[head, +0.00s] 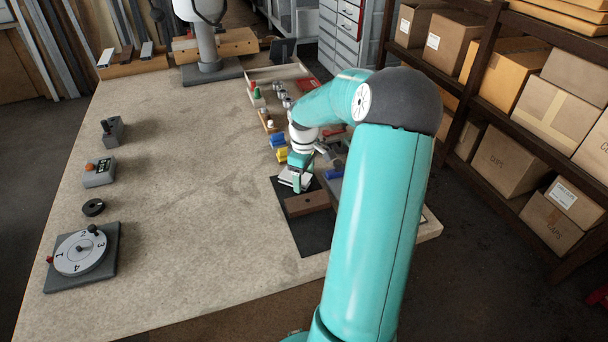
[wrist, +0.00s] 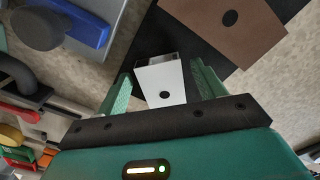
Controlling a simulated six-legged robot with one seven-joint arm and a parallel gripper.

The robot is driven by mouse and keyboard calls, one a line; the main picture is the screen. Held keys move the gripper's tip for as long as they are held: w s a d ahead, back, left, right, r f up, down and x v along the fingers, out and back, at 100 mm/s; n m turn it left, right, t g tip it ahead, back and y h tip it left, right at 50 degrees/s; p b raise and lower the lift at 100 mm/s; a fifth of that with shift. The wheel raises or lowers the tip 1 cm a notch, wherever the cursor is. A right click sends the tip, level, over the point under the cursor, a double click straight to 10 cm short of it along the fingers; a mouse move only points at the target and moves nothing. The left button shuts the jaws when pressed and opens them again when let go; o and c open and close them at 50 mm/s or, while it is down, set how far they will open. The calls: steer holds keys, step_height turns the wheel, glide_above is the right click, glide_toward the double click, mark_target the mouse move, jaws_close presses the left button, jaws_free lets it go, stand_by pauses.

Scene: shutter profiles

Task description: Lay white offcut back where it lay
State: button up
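The white offcut (wrist: 163,86) is a short hollow profile with a dark round hole in its face and an open end. In the wrist view it sits between my gripper's two green fingers (wrist: 162,78), with narrow dark gaps seeming to show on both sides. In the head view my gripper (head: 296,180) is low over the far end of the dark mat (head: 316,236), with the white offcut (head: 291,181) under it and partly hidden. Whether the offcut fully rests on the mat is hard to tell. My gripper looks open around it.
A brown block with a dark hole (head: 307,203) lies on the mat just nearer than the offcut. Blue (head: 278,141) and yellow (head: 282,155) items stand beyond. A numbered dial (head: 81,252) is at the left. The middle of the bench is clear.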

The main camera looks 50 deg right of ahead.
mark_target(304, 179)
step_height(304, 179, up, 12)
steer(key=w+a+r+h, duration=0.15)
steer(key=a+r, duration=0.25)
steer(key=a, duration=0.7)
steer(key=s+a+r+m+t, duration=0.1)
steer(key=s+a, duration=0.3)
steer(key=a, duration=0.5)
steer(key=s+a+r+m+t+y, duration=0.1)
steer(key=s+a+t, duration=0.1)
steer(key=s+a, duration=0.3)
steer(key=s+a+r+m+t, duration=0.1)
steer(key=s+a, duration=0.4)
steer(key=a, duration=0.8)
steer(key=shift+s+r+t, duration=0.25)
steer(key=shift+r+t, duration=0.25)
steer(key=shift+t, duration=0.3)
steer(key=shift+y, duration=0.25)
